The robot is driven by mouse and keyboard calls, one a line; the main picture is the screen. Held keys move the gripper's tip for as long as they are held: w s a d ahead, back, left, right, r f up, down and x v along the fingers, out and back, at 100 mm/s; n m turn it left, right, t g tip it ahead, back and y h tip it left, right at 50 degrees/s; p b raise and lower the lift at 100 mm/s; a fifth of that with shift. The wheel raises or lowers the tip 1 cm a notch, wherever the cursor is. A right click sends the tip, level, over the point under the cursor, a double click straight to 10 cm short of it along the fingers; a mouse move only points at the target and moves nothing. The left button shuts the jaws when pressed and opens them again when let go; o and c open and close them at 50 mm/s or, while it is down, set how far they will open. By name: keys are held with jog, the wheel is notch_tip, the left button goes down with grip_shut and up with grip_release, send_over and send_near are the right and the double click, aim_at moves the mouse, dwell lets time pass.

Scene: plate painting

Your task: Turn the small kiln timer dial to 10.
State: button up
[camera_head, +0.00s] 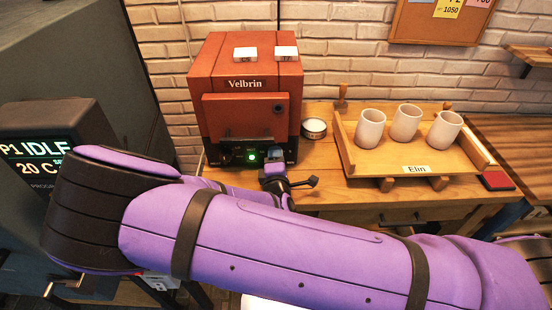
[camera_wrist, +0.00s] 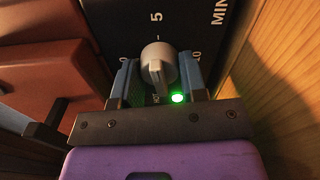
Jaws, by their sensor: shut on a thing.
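The small kiln (camera_head: 228,60) is a red-brown box marked "Velbrin" on the wooden bench. Its timer dial (camera_wrist: 158,66) is a grey round knob with a raised ridge on a dark panel, seen close up in the wrist view. A "5" is above the knob, and a partly covered number ending in "0" shows at its right. The ridge runs roughly up and down in that view. My gripper (camera_wrist: 157,80) has one blue finger on each side of the knob and is shut on it. In the head view my gripper (camera_head: 273,170) is at the kiln's lower front, covering the dial.
A green light (camera_wrist: 178,98) glows beside the knob. A wooden tray (camera_head: 385,165) labelled "Elin" holds three pale cups at the right. A small round tin (camera_head: 314,128) stands between kiln and tray. A larger machine's display (camera_head: 38,160) at the left reads IDLE, 20 C.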

jog(key=shift+m, duration=2)
jog(key=o, duration=0.9)
jog(key=s, duration=1.1)
jog(key=shift+a, duration=0.15)
